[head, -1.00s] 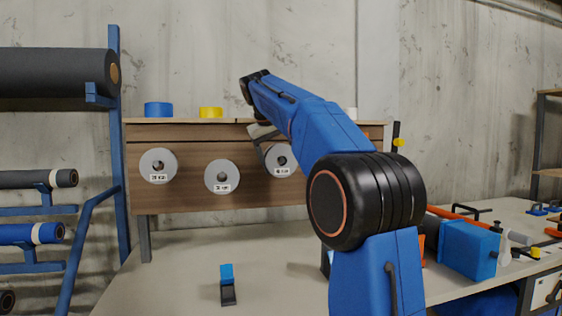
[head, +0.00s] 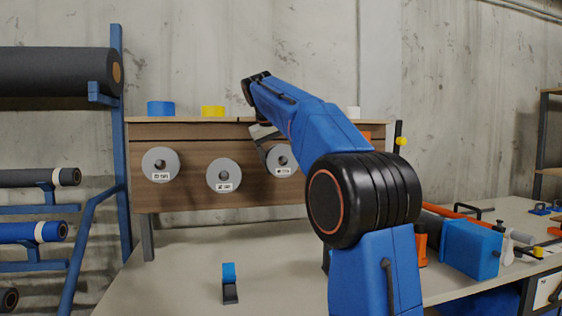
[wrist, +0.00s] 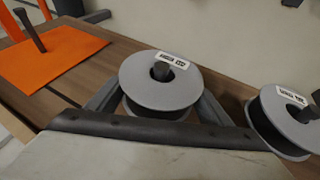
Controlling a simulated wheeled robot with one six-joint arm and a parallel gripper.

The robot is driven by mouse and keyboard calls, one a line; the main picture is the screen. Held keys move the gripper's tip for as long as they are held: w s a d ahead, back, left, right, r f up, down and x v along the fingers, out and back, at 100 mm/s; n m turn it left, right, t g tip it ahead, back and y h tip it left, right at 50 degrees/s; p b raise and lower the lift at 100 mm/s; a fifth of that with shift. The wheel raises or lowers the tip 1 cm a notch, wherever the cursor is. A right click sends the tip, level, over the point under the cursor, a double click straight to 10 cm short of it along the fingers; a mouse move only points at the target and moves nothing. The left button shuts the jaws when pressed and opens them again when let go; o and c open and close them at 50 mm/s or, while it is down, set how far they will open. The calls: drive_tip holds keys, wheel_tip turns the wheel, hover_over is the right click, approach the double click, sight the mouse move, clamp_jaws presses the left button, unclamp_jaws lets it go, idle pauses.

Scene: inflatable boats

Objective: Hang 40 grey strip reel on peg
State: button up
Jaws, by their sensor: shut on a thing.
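A grey strip reel (wrist: 160,85) with a white label lies between the two grey fingers of my gripper (wrist: 160,100) in the wrist view. The fingers are shut on its sides. A dark peg (wrist: 162,71) shows in the reel's centre hole. In the head view this reel (head: 281,159) is at the right end of a row of reels on the wooden board (head: 190,200), with my gripper (head: 265,142) at its upper left, partly hidden by my arm. The label is too small to read surely.
Two more grey reels hang on the board, one at the left (head: 160,164) and one in the middle (head: 223,175). An orange square (wrist: 55,58) with a bare dark peg (wrist: 30,32) is beside the held reel. Blue (head: 160,108) and yellow (head: 212,111) rolls stand on top.

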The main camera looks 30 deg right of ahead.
drive_tip(key=o, duration=1.4)
drive_tip(key=v, duration=1.7)
drive_tip(key=shift+s+r, duration=0.15)
drive_tip(key=shift+s+a, duration=0.1)
drive_tip(key=s+a+f+y, duration=0.1)
drive_tip(key=s+a+f, duration=0.2)
drive_tip(key=s+f, duration=0.9)
drive_tip(key=s+a+f+n+t+y, duration=0.1)
drive_tip(key=s+a+f, duration=0.3)
drive_tip(key=s+f, duration=0.8)
drive_tip(key=s+a+f+n+y, duration=0.1)
drive_tip(key=s+a+f+y, duration=0.2)
drive_tip(key=s+f, duration=0.9)
wheel_tip(320, 180, down, 18)
drive_tip(key=shift+a+f+t, duration=0.1)
drive_tip(key=shift+a+t, duration=0.2)
drive_tip(key=shift+a, duration=0.25)
